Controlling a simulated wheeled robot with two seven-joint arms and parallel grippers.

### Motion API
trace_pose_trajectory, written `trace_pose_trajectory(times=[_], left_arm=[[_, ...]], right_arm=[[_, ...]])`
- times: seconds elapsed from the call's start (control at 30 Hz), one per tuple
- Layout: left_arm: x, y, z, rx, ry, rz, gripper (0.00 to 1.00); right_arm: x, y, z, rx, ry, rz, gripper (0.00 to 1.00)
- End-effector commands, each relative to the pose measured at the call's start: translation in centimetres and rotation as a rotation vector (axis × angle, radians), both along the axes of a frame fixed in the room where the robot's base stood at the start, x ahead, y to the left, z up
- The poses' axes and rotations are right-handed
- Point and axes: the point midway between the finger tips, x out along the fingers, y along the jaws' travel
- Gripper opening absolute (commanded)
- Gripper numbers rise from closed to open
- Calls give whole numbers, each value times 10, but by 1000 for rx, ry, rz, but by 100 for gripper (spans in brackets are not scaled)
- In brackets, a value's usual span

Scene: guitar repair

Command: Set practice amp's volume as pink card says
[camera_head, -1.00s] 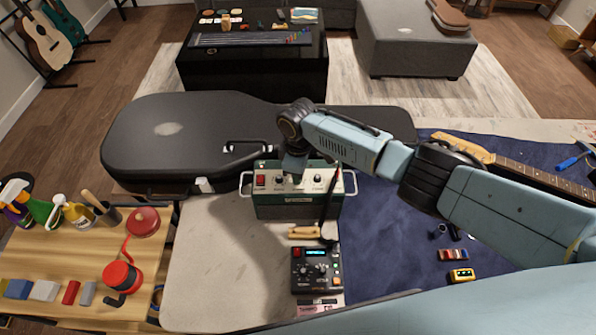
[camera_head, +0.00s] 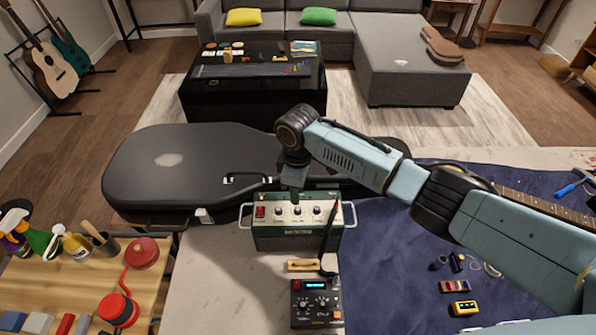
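The practice amp (camera_head: 297,238) is a dark green box with a pale top panel and metal side handles, standing in front of the black guitar case. Its panel has a red switch (camera_head: 260,211) at the left and a row of dark knobs, including a middle knob (camera_head: 297,211); their settings are too small to read. My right gripper (camera_head: 294,192) points down just above and behind the middle knob, seemingly apart from it. Its fingers are too small and dark to judge. The pink card is not clearly visible. My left gripper is out of view.
A black device (camera_head: 315,303) with a lit display stands in front of the amp. A wooden-handled tool (camera_head: 302,265) and a dark upright one (camera_head: 331,240) lie close to the amp's front right. The guitar case (camera_head: 180,165) is behind. A blue mat (camera_head: 390,265) covers the right side.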

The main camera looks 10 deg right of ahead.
Motion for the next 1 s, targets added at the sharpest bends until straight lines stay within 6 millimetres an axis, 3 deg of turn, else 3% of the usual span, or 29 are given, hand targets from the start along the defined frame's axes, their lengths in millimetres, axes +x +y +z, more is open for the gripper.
trace_pose_trajectory(times=[0.1, 0.33, 1.0], left_arm=[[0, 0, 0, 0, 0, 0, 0], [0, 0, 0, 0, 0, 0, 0], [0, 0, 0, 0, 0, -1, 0]], right_arm=[[1, 0, 26, 0, -4, 1, 39], [1, 0, 56, -1, -2, -1, 39], [0, 0, 61, -2, 1, -1, 39]])
